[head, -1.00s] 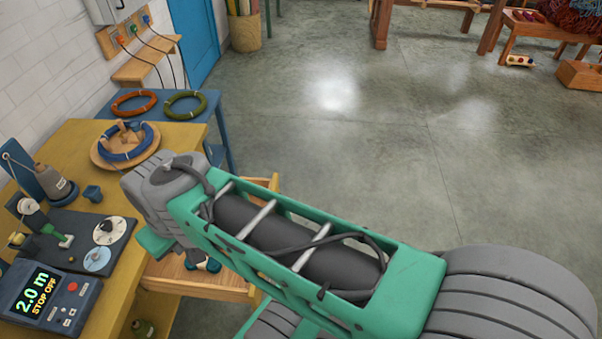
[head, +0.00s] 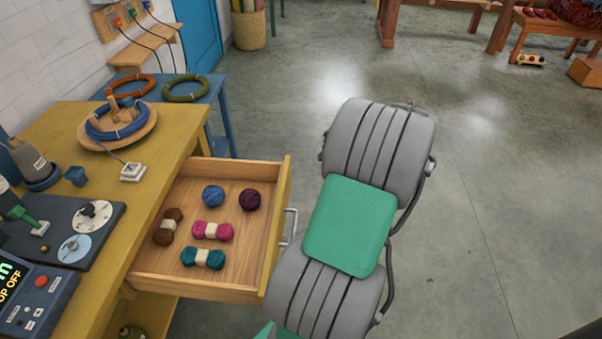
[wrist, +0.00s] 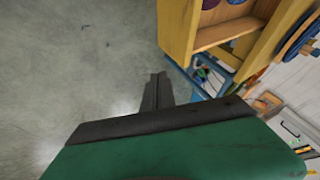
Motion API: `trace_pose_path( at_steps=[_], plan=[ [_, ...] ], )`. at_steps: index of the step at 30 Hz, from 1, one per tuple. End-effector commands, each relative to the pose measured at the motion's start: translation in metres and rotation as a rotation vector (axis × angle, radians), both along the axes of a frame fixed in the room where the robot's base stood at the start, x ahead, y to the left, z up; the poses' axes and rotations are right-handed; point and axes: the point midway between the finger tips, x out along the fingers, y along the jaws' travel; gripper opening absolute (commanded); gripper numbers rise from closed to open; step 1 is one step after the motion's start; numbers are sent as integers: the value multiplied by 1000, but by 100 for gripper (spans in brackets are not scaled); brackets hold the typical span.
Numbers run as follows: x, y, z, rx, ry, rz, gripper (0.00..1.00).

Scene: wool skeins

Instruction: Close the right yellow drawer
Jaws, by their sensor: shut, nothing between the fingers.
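The yellow drawer (head: 279,232) stands open from the yellow table in the head view, its front facing right with a metal handle (head: 291,227). Its wooden inside holds a blue ball (head: 213,195), a dark purple ball (head: 250,199) and brown (head: 167,227), pink (head: 212,231) and teal (head: 203,258) skeins. My arm stands just right of the drawer front. My gripper (wrist: 157,90) shows in the wrist view, its dark fingers shut and empty above the grey floor. Yellow furniture lies right of the fingers there, apart from them. My fingers cannot be made out in the head view.
The yellow table (head: 75,140) carries a wooden plate with a blue coil (head: 120,122), dials (head: 75,247) and a display box (head: 35,300). A blue side table (head: 221,125) stands behind. The floor (head: 510,200) to the right is clear.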

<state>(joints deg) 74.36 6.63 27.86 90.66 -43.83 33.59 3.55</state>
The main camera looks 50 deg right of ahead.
Motion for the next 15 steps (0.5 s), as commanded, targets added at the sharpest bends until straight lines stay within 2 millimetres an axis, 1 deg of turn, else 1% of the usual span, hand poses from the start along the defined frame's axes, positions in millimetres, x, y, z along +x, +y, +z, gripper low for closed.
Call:
trace_pose_path(
  at_steps=[2,5,15],
  plan=[
    [3,-1,-5,2,-2,0,0],
    [13,1,-17,2,-1,3,0],
    [58,1,-77,3,1,3,0]
  ],
)
